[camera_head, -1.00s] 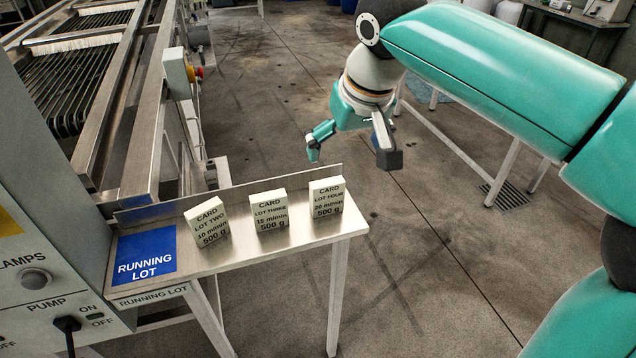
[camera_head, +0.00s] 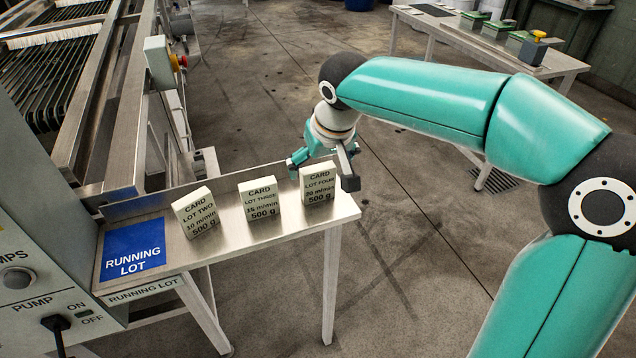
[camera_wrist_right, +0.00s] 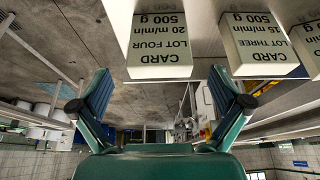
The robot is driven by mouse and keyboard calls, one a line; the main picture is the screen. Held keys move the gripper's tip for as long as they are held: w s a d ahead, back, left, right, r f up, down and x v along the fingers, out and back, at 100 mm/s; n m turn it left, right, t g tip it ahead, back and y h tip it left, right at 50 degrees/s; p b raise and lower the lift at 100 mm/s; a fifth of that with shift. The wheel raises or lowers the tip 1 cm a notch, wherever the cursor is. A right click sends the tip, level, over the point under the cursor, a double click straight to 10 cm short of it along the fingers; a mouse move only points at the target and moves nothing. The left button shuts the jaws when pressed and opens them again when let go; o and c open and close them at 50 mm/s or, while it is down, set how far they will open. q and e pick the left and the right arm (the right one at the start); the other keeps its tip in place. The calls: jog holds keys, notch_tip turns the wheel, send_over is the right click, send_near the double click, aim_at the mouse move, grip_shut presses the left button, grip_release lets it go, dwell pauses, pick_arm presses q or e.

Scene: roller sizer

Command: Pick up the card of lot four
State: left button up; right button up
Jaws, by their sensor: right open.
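The card of lot four (camera_head: 318,183) stands at the right end of the small steel shelf (camera_head: 235,228), marked "LOT FOUR, 20 m/min, 500 g". My right gripper (camera_head: 322,174) is open and empty, behind and above this card, with a finger to each side of it in the head view. In the right wrist view the lot four card (camera_wrist_right: 159,45) appears upside down above and between the open fingers (camera_wrist_right: 168,95), apart from them. My left gripper is not in view.
The lot three card (camera_head: 261,204) and the tilted lot two card (camera_head: 196,213) stand to the left. A blue "RUNNING LOT" area (camera_head: 133,250) marks the shelf's left end. A low back rim (camera_head: 150,203) runs behind the cards. A bench (camera_head: 480,45) stands at back right.

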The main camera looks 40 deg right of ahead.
aim_at(318, 183)
jog(key=x, duration=0.4)
jog(key=shift+f, duration=0.25)
jog(key=c, duration=1.2)
jog(key=shift+r, duration=0.1)
